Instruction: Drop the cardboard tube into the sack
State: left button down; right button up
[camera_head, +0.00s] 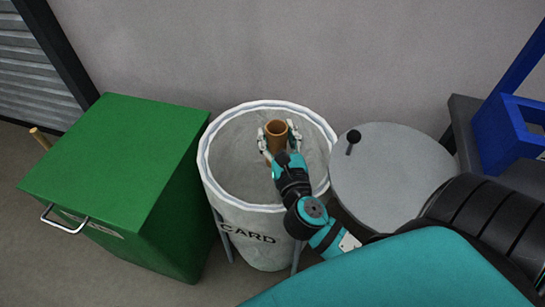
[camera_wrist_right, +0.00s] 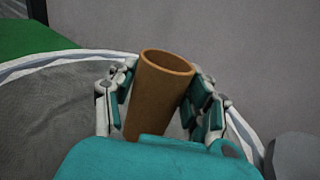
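The cardboard tube (camera_head: 276,137) is brown, hollow and nearly upright, with its open end up. My right gripper (camera_head: 278,143) has one finger on each side of it, over the mouth of the sack. In the right wrist view the tube (camera_wrist_right: 158,95) stands between the gripper's fingers (camera_wrist_right: 160,100), which press on its sides; its lower end is hidden by my wrist. The sack (camera_head: 252,223) is light grey with a white rim, is marked CARD, and stands open in a frame. My left gripper is not in view.
A green lidded box (camera_head: 120,160) with a metal handle stands left of the sack. A round grey surface (camera_head: 385,180) with a black-knobbed lever stands to the right. A blue crate (camera_head: 508,135) sits on a dark surface at far right. A wall is behind.

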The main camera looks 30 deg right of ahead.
jog(key=o, duration=0.4)
notch_tip(320, 180, up, 10)
dwell(0.5)
